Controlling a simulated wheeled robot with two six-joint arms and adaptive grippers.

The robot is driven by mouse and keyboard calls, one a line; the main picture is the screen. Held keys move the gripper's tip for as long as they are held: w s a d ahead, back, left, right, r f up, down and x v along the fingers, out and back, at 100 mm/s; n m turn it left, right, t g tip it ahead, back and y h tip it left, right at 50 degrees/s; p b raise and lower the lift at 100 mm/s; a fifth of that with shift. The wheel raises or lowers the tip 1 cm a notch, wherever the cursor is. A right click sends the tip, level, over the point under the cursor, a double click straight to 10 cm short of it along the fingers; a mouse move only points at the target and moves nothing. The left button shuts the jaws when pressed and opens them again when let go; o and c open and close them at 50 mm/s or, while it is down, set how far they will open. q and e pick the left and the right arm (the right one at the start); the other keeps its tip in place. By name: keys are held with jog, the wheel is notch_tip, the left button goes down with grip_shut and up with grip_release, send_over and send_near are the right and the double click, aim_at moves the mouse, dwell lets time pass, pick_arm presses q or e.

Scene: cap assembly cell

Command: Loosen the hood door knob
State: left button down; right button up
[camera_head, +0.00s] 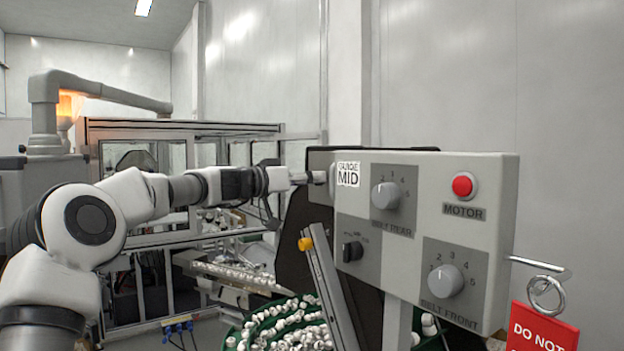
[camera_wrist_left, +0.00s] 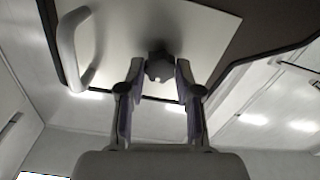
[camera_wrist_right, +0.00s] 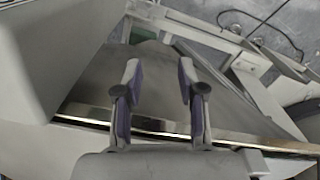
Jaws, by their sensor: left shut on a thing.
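The hood door knob (camera_wrist_left: 159,66) is a dark grey lobed knob on a pale panel (camera_wrist_left: 200,30) in the left wrist view. My left gripper (camera_wrist_left: 160,74) has one finger on each side of the knob and is shut on it. In the head view my left gripper (camera_head: 290,179) reaches right, to just left of the control box; the knob cannot be made out clearly there. My right gripper (camera_wrist_right: 158,83) shows only in its wrist view, with its fingers apart and nothing between them.
A pale handle (camera_wrist_left: 78,50) stands left of the knob. A grey control box (camera_head: 425,215) with dials and a red motor button (camera_head: 463,186) is at the right in the head view. A red sign (camera_head: 540,330) hangs below it. A green bowl of white caps (camera_head: 290,325) lies below.

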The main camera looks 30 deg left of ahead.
pick_arm(q)
jog(key=shift+f+n, duration=0.1)
jog(key=shift+n, duration=0.2)
jog(key=shift+w+r+n, duration=0.1)
jog(key=shift+r+n, duration=0.05)
jog(key=shift+n, duration=7.1)
jog(key=shift+w+r+n, duration=0.1)
jog(key=shift+r+n, duration=0.05)
jog(key=shift+n, duration=7.1)
